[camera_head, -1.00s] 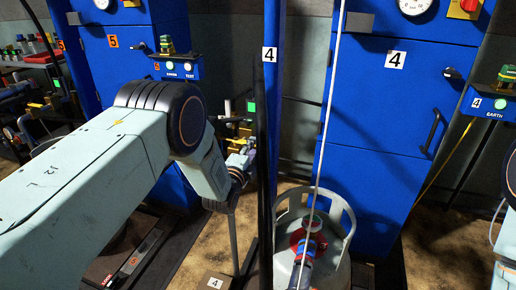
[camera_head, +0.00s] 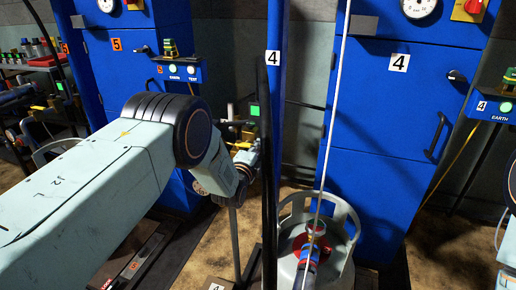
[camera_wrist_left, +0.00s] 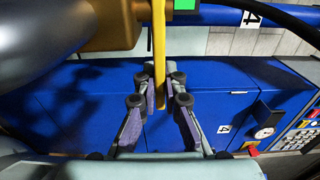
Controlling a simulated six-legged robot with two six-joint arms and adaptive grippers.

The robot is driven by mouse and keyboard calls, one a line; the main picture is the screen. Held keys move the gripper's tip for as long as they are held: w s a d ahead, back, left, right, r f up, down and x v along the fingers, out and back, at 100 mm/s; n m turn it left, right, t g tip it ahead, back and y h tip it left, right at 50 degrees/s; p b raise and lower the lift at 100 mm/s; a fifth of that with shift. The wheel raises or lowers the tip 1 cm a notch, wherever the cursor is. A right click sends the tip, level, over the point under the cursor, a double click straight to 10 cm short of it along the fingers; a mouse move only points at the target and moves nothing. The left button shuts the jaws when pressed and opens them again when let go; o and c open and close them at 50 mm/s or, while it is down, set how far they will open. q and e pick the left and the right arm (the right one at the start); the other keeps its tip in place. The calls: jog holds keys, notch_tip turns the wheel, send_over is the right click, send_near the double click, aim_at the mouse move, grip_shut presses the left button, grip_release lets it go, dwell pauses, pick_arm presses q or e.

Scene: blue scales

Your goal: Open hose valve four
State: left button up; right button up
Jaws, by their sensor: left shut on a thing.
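The hose valve four has a brass body (camera_wrist_left: 110,22) at the top of the left wrist view and a yellow lever (camera_wrist_left: 159,55) pointing down from it. My left gripper (camera_wrist_left: 160,95) has a finger on each side of this lever and is shut on it. In the head view, the valve's yellow part (camera_head: 240,145) shows beside the blue post with a 4 label, and my left gripper (camera_head: 248,160) is at it, small and partly hidden by my own wrist. My right gripper is not in view.
A blue cabinet (camera_head: 385,130) labelled 4 stands at the right, with a gas cylinder (camera_head: 338,262) on the floor before it. A thin black upright (camera_head: 264,200) passes close to my left wrist. Cabinet five (camera_head: 120,75) is at the left.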

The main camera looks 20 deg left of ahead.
pick_arm(q)
grip_shut()
dwell(0.3)
jog(key=shift+s+a+m+h, duration=0.15)
jog(key=shift+s+m+h, duration=0.1)
jog(key=shift+m+h, duration=0.25)
jog(key=shift+s+h, duration=0.15)
jog(key=shift+h, duration=0.45)
jog(key=shift+m, duration=0.3)
jog(key=o, duration=0.6)
grip_release()
jog(key=shift+o, duration=0.2)
jog(key=s+a, duration=0.1)
jog(key=s, duration=1.1)
jog(key=shift+a, duration=0.4)
